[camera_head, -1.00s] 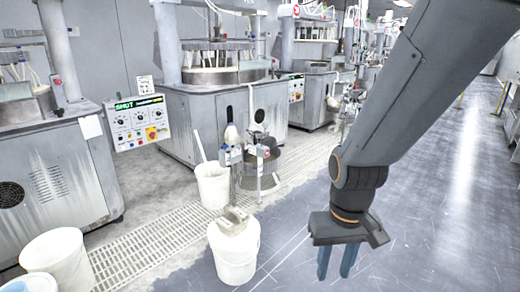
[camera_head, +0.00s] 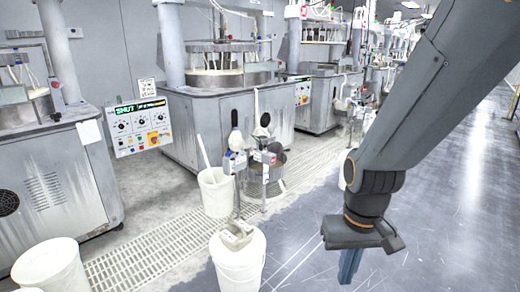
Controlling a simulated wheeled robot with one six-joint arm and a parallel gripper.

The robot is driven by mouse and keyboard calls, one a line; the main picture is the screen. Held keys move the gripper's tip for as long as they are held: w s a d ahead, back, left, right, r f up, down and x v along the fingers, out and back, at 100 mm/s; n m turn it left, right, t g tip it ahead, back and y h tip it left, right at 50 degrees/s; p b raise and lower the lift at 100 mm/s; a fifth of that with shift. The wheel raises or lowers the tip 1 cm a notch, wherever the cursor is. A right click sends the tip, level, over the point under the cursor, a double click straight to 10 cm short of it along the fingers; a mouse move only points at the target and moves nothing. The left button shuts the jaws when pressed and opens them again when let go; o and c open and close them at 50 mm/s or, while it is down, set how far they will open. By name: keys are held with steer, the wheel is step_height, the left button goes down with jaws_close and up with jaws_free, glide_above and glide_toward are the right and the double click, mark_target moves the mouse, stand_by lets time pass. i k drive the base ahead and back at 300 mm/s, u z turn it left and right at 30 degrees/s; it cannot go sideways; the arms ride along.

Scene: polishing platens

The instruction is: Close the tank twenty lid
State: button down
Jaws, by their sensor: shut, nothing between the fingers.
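I cannot tell which container is tank twenty; no number is readable. A white bucket (camera_head: 238,262) stands on the floor at the lower middle, with a crumpled grey item (camera_head: 235,235) on its top. Another white bucket (camera_head: 216,192) stands behind it with a stick leaning out. A third white bucket (camera_head: 52,268) is at the lower left, its top pale. My gripper (camera_head: 350,268) hangs at the lower right, pointing down over the floor, its blue fingers shut and empty. It is apart from all buckets.
Grey polishing machines (camera_head: 215,120) line the left and back, with a control panel (camera_head: 138,127) on one. Stands with bottles (camera_head: 262,160) are beside the middle bucket. A floor grating (camera_head: 150,250) runs along the machines. The grey aisle (camera_head: 450,200) at the right is clear.

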mark_target(276, 148)
steer(key=z, duration=0.4)
steer(key=i, duration=4.05)
steer(key=u, duration=0.5)
steer(key=i, duration=1.3)
steer(key=u, duration=0.15)
